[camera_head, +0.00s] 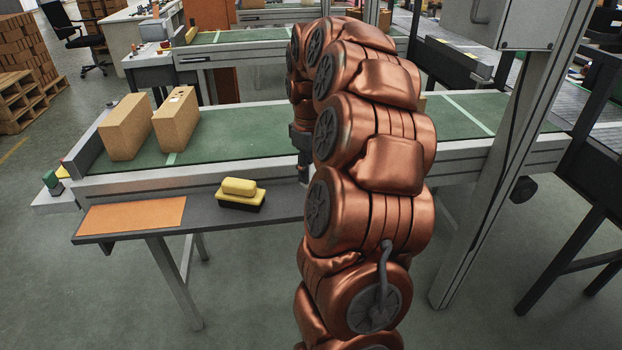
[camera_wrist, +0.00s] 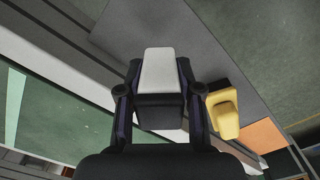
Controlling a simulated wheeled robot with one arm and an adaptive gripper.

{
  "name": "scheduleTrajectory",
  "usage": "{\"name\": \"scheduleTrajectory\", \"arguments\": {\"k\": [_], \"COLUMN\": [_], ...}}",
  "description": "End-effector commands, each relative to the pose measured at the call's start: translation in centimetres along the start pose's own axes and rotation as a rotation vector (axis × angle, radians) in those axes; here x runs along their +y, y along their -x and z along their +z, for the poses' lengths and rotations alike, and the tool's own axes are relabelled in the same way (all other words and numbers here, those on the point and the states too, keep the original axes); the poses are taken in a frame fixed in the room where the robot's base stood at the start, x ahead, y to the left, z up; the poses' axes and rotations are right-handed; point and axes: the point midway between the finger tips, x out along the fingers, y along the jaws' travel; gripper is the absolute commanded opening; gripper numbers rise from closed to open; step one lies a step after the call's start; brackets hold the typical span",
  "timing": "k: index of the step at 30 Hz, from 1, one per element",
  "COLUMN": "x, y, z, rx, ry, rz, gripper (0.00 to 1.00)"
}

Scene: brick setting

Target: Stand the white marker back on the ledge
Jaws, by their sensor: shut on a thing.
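The white marker (camera_wrist: 159,68) shows in the wrist view as a blocky piece with a white upper face and a dark lower part. My gripper (camera_wrist: 158,80) is shut on it, one finger on each side. The grey ledge (camera_wrist: 225,50) lies behind the marker in that view; I cannot tell whether they touch. In the head view, the ledge (camera_head: 283,207) runs along the front of the conveyor. My gripper (camera_head: 304,172) is over its right part there, mostly hidden by my arm, and the marker cannot be made out.
A yellow and black block (camera_head: 240,192) sits on the ledge, left of my gripper; it also shows in the wrist view (camera_wrist: 223,113). An orange mat (camera_head: 131,215) covers the ledge's left end. Two cardboard boxes (camera_head: 126,127) (camera_head: 176,120) stand on the green conveyor (camera_head: 240,133) behind.

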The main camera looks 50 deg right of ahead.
Motion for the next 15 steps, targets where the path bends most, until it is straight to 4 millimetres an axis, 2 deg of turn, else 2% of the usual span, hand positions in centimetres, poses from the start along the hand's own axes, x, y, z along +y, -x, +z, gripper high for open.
{"name": "scheduleTrajectory", "arguments": {"k": [5, 15], "x": [0.8, 0.7], "y": [-0.3, -3.4], "z": [0.1, 0.0], "rx": [-0.001, 0.0], "ry": [-0.003, -0.001], "rz": [-0.001, 0.0], "gripper": [0.13, 0.13]}}
